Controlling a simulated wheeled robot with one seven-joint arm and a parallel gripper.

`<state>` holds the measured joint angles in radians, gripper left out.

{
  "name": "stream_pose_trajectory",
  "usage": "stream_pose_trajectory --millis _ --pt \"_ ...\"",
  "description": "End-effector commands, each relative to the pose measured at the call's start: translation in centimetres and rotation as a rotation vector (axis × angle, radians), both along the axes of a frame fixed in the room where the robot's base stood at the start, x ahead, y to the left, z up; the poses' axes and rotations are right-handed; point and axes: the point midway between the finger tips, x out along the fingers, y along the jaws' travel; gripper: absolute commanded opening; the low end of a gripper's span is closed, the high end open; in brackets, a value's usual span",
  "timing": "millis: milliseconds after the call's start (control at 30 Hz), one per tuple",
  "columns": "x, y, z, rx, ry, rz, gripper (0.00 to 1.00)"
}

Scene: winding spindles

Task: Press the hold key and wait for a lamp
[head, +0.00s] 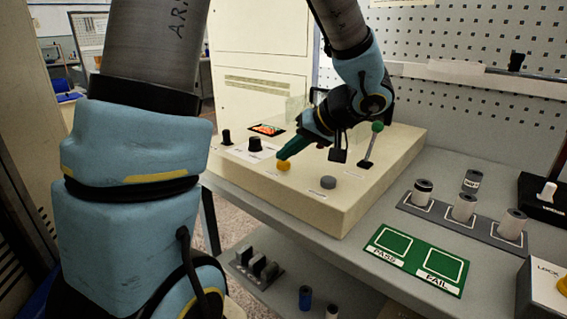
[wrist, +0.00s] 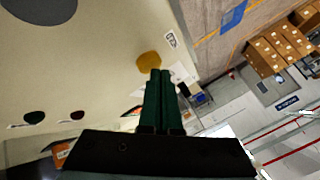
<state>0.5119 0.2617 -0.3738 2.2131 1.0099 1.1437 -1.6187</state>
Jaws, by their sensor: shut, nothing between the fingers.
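A cream console box (head: 330,208) stands on the bench with a yellow round key (head: 284,166) near its front edge. The yellow key also shows in the wrist view (wrist: 148,61), with a small label beside it that I cannot read clearly. My gripper (head: 281,157) is shut and empty, its green fingertips (wrist: 159,72) right at the yellow key. I cannot tell whether they touch it or whether it is pressed down. A dark green lamp (wrist: 34,117) and a dark red lamp (wrist: 77,115) show on the panel; both look unlit.
A grey button (head: 328,182), a green-knobbed lever (head: 372,145) and black knobs (head: 255,144) stand on the console. To the right are a rack of spindles (head: 464,208) and a green PASS/FAIL mat (head: 416,260). The bench between mat and console is clear.

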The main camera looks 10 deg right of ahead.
Motion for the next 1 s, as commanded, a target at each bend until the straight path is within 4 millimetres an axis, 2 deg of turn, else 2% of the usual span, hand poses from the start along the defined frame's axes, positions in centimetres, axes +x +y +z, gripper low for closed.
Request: stream_pose_trajectory --millis 533,1000 --pt "-0.01 0.01 -0.51 0.000 0.001 0.001 0.00" --pt "0.01 0.00 0.24 0.000 0.000 0.000 0.00"
